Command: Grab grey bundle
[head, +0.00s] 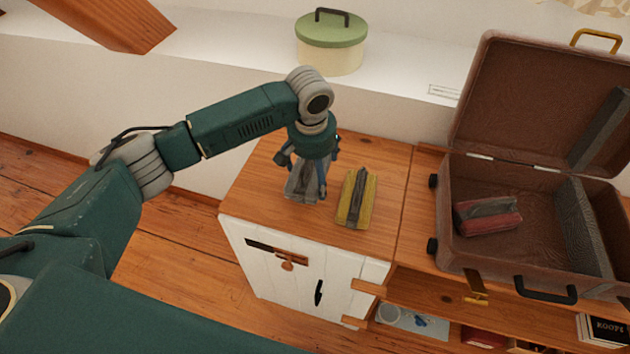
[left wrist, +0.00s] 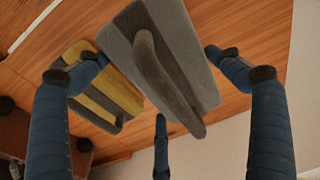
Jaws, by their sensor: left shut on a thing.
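The grey bundle (head: 297,187), with a darker grey strap, is at the left part of the wooden cabinet top (head: 262,175). My left gripper (head: 305,188) points down over it and is shut on it, with the fingers around its sides. The left wrist view shows the grey bundle (left wrist: 172,62) large and tilted between the blue fingers. I cannot tell whether it touches the wood or is slightly above it. My right gripper is not in view.
A yellow bundle with a grey strap (head: 369,203) lies just right of the grey one. An open brown suitcase (head: 525,245) stands at the right with a red bundle (head: 480,219) inside. A green-lidded container (head: 330,50) stands on the white ledge behind.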

